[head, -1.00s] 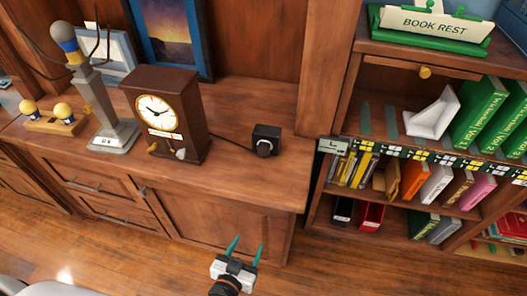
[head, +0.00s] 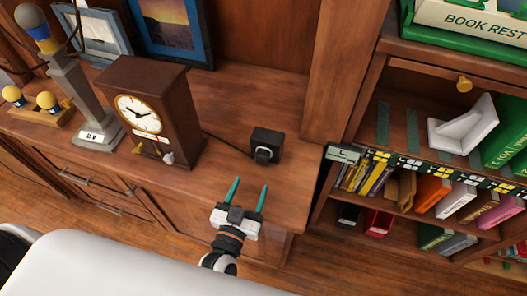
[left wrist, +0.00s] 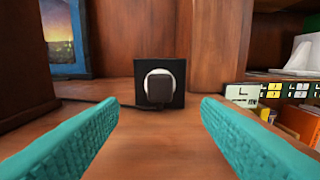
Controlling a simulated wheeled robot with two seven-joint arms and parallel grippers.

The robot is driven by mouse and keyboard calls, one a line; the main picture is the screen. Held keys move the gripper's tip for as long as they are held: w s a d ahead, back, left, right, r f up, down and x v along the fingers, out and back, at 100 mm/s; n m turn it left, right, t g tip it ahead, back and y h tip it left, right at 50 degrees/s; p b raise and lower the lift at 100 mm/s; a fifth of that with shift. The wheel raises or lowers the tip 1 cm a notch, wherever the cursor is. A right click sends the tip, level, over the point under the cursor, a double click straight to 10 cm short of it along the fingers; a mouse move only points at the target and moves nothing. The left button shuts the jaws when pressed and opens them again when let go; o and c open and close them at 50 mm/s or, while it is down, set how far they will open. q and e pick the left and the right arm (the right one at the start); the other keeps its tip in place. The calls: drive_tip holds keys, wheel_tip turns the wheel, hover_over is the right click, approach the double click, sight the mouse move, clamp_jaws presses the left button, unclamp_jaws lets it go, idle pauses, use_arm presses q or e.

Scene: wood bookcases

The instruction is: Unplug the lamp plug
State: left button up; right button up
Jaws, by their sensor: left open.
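The lamp plug (head: 263,154) is a small black block in a black socket box (head: 267,141) on the wooden counter. In the left wrist view the plug (left wrist: 160,90) sits in the round white face of the socket box (left wrist: 179,71), centred ahead. A dark cord runs from it to the left. My left gripper (head: 249,197) is open and empty, its two teal fingers pointing at the plug from the counter's front edge. In the left wrist view its fingers (left wrist: 161,110) are spread on either side of the plug, short of it and apart from it. My right gripper is not in view.
A brown clock (head: 147,112) stands left of the socket on the counter (head: 218,150). A grey lamp-like stand (head: 70,90) is farther left. A bookcase with books (head: 430,190) is at the right. The counter in front of the socket is clear.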

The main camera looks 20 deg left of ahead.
sight(261, 162)
use_arm(q)
drive_tip(key=shift+w, duration=0.55)
drive_tip(key=w+b, duration=0.1)
drive_tip(key=w, duration=0.2)
drive_tip(key=shift+w+f, duration=0.1)
drive_tip(key=shift+w, duration=0.1)
drive_tip(key=w, duration=0.3)
drive_tip(key=shift+w+d, duration=0.1)
drive_tip(key=shift+d, duration=0.05)
drive_tip(key=shift+w, duration=0.75)
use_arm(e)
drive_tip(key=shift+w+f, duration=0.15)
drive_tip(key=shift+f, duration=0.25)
use_arm(q)
drive_tip(key=shift+p, duration=0.65)
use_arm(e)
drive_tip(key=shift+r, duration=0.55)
